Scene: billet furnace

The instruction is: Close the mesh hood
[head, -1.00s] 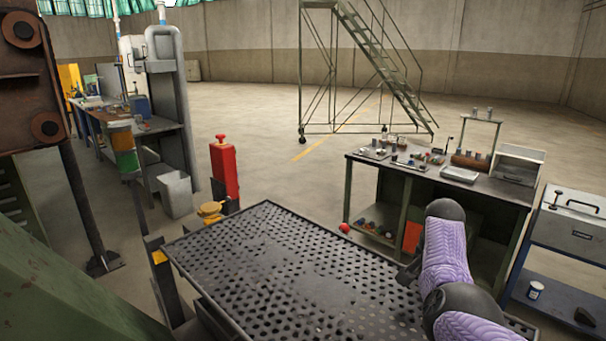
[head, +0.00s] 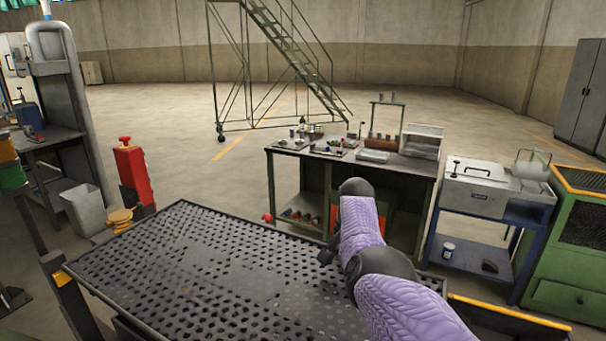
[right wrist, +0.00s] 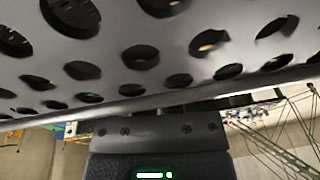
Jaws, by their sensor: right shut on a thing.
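The mesh hood (head: 225,275) is a dark panel full of round holes in the lower middle of the head view. From this angle I cannot tell whether it is fully down. My right arm comes in from the lower right, and my right gripper (head: 327,253) is at the hood's far right edge, mostly hidden behind my forearm. In the right wrist view the perforated sheet of the hood (right wrist: 150,85) fills the top, with its rim running across my right gripper (right wrist: 160,128). The gripper is shut on that rim. My left gripper is not in view.
A blue cart (head: 485,235) and a green cabinet (head: 570,265) stand right. Open floor lies beyond.

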